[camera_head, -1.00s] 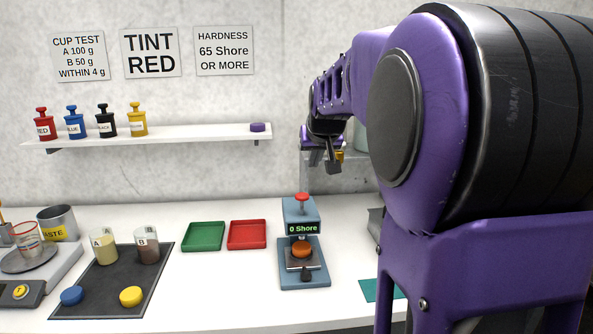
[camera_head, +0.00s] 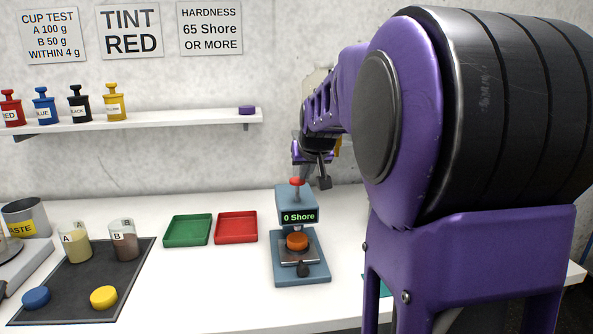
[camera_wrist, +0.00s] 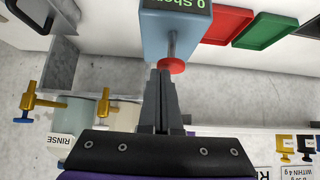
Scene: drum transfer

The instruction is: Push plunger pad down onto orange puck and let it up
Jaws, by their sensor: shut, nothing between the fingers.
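The blue-grey hardness tester (camera_head: 299,204) stands on the white bench with a display reading "0 Shore". The red plunger pad (camera_head: 297,182) tops its shaft and looks raised. The orange puck (camera_head: 297,242) lies on the tester's metal plate, below the head and its small probe. My gripper (camera_head: 325,183) is shut and empty, just behind and right of the plunger pad in the head view. In the wrist view the shut fingertips (camera_wrist: 163,72) are close to the red pad (camera_wrist: 172,66); I cannot tell whether they touch. The puck is hidden there.
A green tray (camera_head: 188,230) and a red tray (camera_head: 236,228) lie left of the tester. A dark mat (camera_head: 128,290) holds cups and blue and yellow pucks. The wall shelf (camera_head: 180,122) carries pigment bottles. In the wrist view a rinse container (camera_wrist: 75,125) stands nearby.

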